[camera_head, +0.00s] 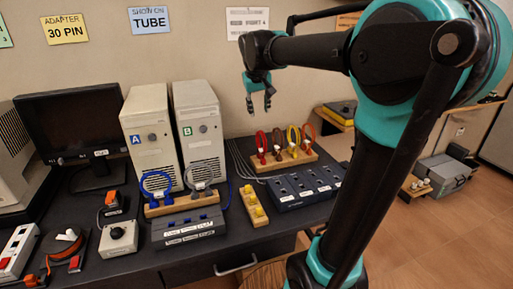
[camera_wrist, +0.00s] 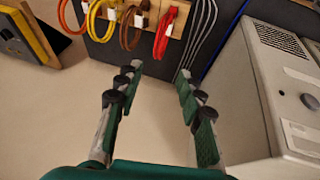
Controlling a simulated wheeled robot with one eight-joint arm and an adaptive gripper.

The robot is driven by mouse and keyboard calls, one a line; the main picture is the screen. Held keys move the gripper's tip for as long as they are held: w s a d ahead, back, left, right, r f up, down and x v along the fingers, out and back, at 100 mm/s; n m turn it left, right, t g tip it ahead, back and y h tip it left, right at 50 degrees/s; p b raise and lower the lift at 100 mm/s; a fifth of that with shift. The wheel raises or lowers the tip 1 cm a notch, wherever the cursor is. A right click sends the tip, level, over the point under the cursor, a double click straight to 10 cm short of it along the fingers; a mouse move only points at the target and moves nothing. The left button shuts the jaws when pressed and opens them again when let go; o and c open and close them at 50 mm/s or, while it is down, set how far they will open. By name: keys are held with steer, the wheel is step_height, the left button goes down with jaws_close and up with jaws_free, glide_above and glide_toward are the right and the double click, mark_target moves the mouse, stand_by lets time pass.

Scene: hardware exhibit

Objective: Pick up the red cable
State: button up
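The red cable (camera_head: 261,146) is a loop standing on a wooden rack (camera_head: 285,160) on the dark table, at the left end of a row of coloured cables. In the wrist view the red cable (camera_wrist: 162,38) hangs near the top centre, beyond the fingertips. My gripper (camera_head: 259,105) is in the air above and behind the rack, with its fingers pointing down. In the wrist view my gripper (camera_wrist: 156,80) is open, with nothing between its fingers. It is apart from the red cable.
Brown (camera_head: 278,142), yellow (camera_head: 293,138) and orange (camera_head: 308,136) cables stand close beside it. Computer towers (camera_head: 198,125) stand to the left. A dark switch box (camera_head: 304,186) lies in front of the rack. A blue cable (camera_head: 157,183) stands on another wooden rack.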

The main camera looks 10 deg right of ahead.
mark_target(262, 132)
steer(key=x, duration=1.5)
steer(key=shift+w+d+f, duration=0.15)
jaws_close()
